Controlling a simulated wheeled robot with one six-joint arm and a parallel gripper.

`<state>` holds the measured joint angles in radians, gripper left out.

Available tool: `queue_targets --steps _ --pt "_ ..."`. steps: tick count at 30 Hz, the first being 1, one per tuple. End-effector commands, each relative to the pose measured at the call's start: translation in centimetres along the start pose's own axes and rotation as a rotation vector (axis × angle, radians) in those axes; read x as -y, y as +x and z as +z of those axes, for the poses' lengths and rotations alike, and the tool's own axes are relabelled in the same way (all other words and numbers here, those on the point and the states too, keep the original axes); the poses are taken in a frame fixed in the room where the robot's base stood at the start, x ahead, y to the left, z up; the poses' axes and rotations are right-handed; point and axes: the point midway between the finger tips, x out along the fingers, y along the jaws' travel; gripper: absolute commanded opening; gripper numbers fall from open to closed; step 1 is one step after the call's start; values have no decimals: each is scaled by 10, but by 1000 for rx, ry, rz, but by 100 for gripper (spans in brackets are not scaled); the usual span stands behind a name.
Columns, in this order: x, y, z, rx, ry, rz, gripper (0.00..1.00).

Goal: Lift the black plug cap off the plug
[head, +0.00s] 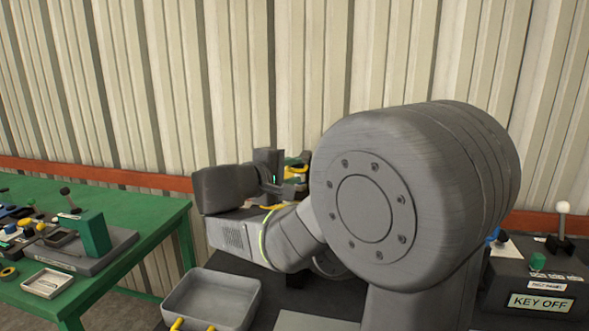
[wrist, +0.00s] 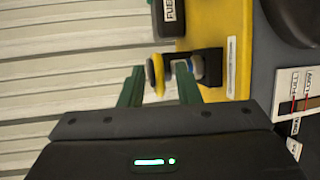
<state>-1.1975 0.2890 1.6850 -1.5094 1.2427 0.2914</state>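In the wrist view my gripper (wrist: 159,72) is open, its two green fingers apart and pointing up the picture. A yellow disc (wrist: 154,76) shows between the fingertips, with a small dark part beside it. To its right are a pale, blue-edged cylinder (wrist: 182,66) and a black bracket (wrist: 207,67) on a yellow panel (wrist: 233,45). I cannot tell clearly which dark part is the black plug cap, or whether a finger touches anything. In the head view my gripper (head: 290,168) is small and partly hidden by my arm.
A black block marked "FUEL" (wrist: 169,14) sits just above the disc in the wrist view. A large dark rounded part (wrist: 290,18) is at upper right. A grey tray (head: 212,297) and a green table (head: 130,215) with several items show in the head view. A KEY OFF box (head: 540,285) stands right.

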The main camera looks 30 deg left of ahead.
Motion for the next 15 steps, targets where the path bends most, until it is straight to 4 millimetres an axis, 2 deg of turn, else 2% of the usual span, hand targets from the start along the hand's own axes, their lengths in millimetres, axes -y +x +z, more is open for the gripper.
queue_targets --steps 4,13,15 --pt "0 9 0 1 0 -1 30" --pt "0 11 0 0 0 -1 30" --pt "0 11 0 0 0 -1 18"
